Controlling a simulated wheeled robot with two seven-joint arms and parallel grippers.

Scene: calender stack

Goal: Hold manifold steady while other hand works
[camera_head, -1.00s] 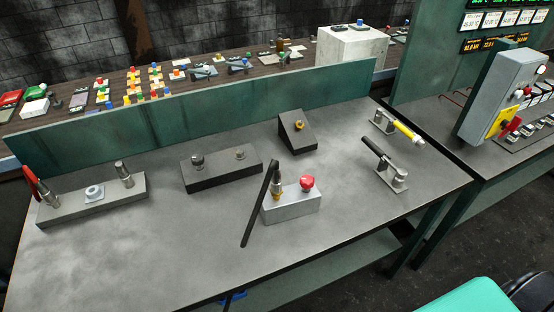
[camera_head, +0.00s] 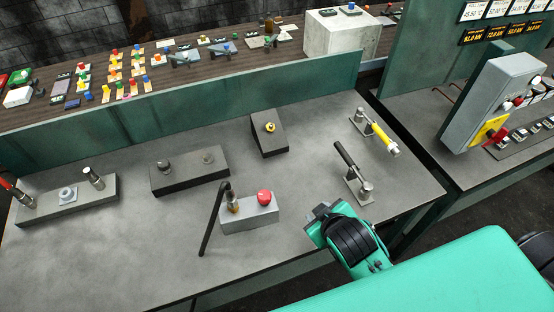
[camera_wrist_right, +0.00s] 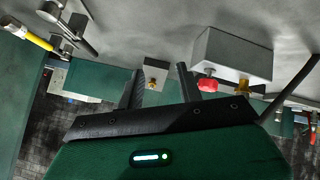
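A light grey block (camera_head: 249,215), which I take for the manifold, sits on the bench with a red knob (camera_head: 264,196) and a brass fitting (camera_head: 233,205) on top. A black hose (camera_head: 212,225) runs from the fitting down to the bench top. My right gripper (camera_head: 318,212) is to the right of the block and apart from it. In the right wrist view my right gripper (camera_wrist_right: 160,85) has its two fingers apart with nothing between them. That view, upside down, also shows the block (camera_wrist_right: 228,55). My left gripper is not in view.
Two lever clamps, one black-handled (camera_head: 355,172) and one yellow-handled (camera_head: 380,135), stand on the right of the bench. A wedge box with a yellow button (camera_head: 269,135) and a dark block (camera_head: 188,173) stand behind the manifold. A green panel (camera_head: 190,105) edges the bench's back.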

